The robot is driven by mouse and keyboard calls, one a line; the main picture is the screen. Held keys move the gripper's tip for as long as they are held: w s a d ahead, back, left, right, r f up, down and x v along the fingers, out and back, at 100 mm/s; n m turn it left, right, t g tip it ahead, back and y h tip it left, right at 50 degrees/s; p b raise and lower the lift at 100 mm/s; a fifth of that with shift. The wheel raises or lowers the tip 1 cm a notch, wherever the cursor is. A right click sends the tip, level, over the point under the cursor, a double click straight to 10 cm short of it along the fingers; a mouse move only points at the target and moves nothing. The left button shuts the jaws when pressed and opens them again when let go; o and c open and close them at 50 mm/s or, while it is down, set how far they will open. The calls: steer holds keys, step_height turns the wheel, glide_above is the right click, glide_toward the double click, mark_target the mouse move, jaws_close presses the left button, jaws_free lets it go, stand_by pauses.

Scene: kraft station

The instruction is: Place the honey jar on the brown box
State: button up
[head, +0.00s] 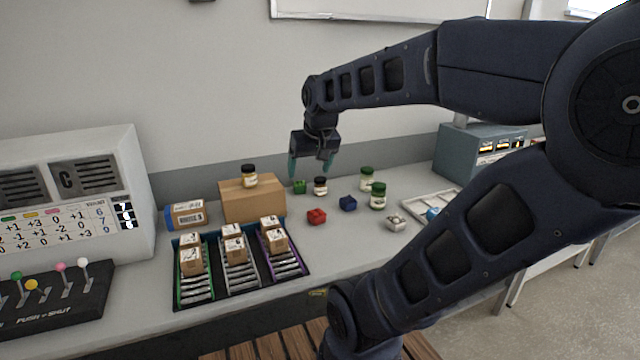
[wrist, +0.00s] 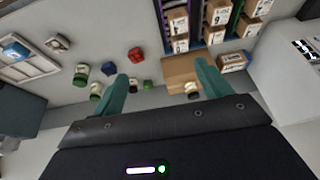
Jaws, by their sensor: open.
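The brown box (head: 252,206) stands on the grey counter at the back, left of centre. A small dark-lidded jar with a pale yellowish label (head: 249,176) stands upright on top of it; it looks like the honey jar, though its label is too small to read. It also shows in the wrist view (wrist: 192,89). A second dark-lidded jar (head: 320,187) stands on the counter right of the box. My gripper (head: 311,170) is open and empty, pointing down above the counter, right of the box. In the wrist view its teal fingers (wrist: 162,74) are spread apart with nothing between them.
A green block (head: 299,187), red block (head: 316,216), blue block (head: 348,203) and two green-lidded jars (head: 378,196) stand nearby. A rack of small boxes (head: 240,296) is in front. A white-and-brown carton (head: 186,214) sits left, a pale tray (head: 432,204) right.

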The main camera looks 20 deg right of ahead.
steer(key=s+f, duration=0.2)
steer(key=s, duration=0.4)
steer(key=shift+d, duration=0.2)
